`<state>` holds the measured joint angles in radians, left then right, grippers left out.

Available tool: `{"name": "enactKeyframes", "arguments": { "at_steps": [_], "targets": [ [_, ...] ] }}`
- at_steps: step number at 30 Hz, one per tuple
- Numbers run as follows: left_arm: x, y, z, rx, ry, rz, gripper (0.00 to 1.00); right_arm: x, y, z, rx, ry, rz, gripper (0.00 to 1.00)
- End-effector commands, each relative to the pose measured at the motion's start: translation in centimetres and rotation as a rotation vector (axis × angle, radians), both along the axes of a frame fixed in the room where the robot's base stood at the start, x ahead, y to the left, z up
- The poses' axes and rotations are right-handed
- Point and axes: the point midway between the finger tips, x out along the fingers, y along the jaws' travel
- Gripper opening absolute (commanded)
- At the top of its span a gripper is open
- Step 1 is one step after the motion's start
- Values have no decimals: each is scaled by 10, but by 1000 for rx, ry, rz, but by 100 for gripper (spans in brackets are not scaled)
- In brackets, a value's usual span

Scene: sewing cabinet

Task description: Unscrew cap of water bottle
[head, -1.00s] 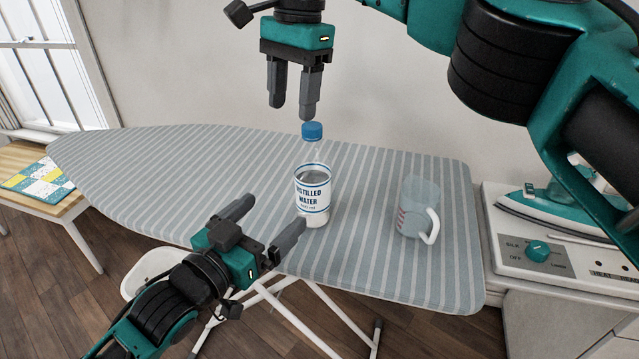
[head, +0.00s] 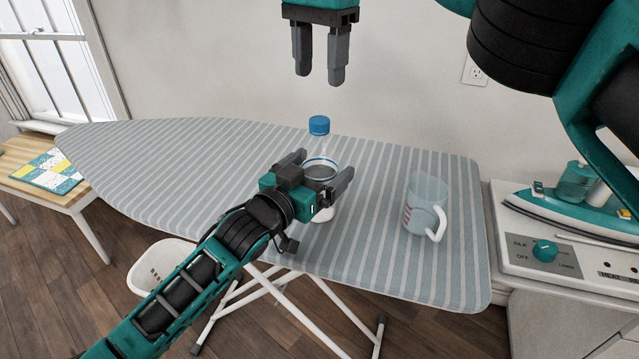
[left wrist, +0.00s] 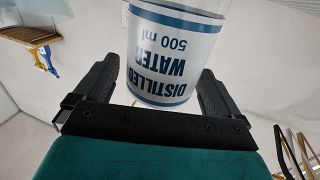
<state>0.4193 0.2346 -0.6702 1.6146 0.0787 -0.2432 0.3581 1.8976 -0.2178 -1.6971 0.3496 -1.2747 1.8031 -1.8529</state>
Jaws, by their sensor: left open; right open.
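The water bottle (head: 322,170) stands upright on the ironing board, clear with a white label and a blue cap (head: 319,125). My left gripper (head: 325,168) is open with its fingers on either side of the bottle's body and hides most of the label. In the left wrist view the bottle's label (left wrist: 178,50) appears upside down between the two spread fingers, and a gap shows beside at least the right finger. My right gripper (head: 318,70) is open and empty, pointing down above the cap and clear of it.
A clear measuring jug (head: 424,205) stands on the ironing board (head: 200,170) to the right of the bottle. A teal iron (head: 565,212) rests on a station at the far right. A white bin (head: 160,268) stands on the floor. The board's left half is clear.

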Motion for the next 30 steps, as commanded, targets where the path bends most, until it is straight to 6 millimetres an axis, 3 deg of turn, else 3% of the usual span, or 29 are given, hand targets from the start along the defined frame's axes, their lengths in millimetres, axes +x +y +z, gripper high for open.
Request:
{"name": "enactKeyframes", "arguments": {
  "at_steps": [13,30],
  "targets": [
    [7,-5,0,1,-1,0,96,0,0,0,0,0,0,55],
    [6,-4,0,1,0,0,42,0,0,0,0,0,0,55]
  ]
}}
